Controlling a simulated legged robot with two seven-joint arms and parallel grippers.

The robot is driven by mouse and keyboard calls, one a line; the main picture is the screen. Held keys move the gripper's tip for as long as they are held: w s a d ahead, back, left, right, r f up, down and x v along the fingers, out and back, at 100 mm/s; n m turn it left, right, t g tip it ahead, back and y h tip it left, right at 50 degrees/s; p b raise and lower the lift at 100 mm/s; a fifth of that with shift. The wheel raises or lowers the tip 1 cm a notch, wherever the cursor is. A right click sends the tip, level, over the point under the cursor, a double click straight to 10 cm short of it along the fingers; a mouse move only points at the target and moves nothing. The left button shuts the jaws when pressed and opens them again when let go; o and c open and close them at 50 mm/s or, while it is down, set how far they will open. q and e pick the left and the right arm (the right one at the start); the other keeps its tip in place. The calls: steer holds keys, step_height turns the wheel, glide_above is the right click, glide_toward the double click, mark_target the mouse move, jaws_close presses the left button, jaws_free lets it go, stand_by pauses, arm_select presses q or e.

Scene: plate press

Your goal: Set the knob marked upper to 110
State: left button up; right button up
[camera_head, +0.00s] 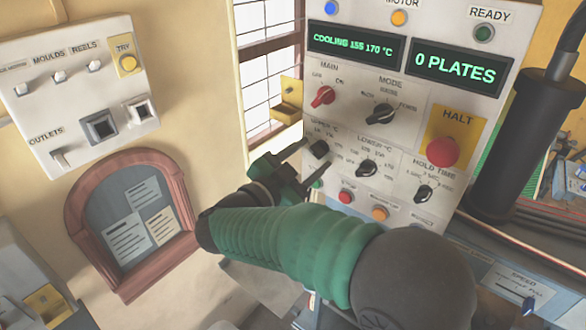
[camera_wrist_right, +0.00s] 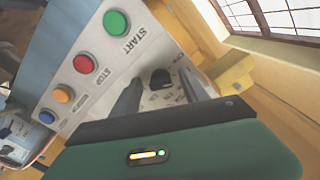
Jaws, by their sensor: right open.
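The black knob marked upper (camera_head: 319,149) sits at the left of the control panel, below the red main switch (camera_head: 323,97). It also shows in the right wrist view (camera_wrist_right: 162,80), between the two fingers and beyond their tips. My right gripper (camera_head: 312,165) is open at the knob, its fingers pointing at the panel; I cannot tell whether either finger touches it. The gripper also shows in the right wrist view (camera_wrist_right: 165,92). The dial numbers around the knob are partly hidden and too small to read. My left gripper is out of view.
The lower knob (camera_head: 368,168) is just right of the upper knob. Start, red stop (camera_head: 346,197) and orange (camera_head: 379,213) buttons lie below. The red halt button (camera_head: 442,152) and hold time knob (camera_head: 424,194) are further right. The display (camera_head: 352,46) reads COOLING 155 170 °C.

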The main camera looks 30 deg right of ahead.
steer(key=b+v, duration=0.5)
steer(key=v, duration=1.1)
steer(key=shift+a, duration=0.2)
steer(key=shift+w+d+f, duration=0.1)
steer(key=shift+f, duration=0.05)
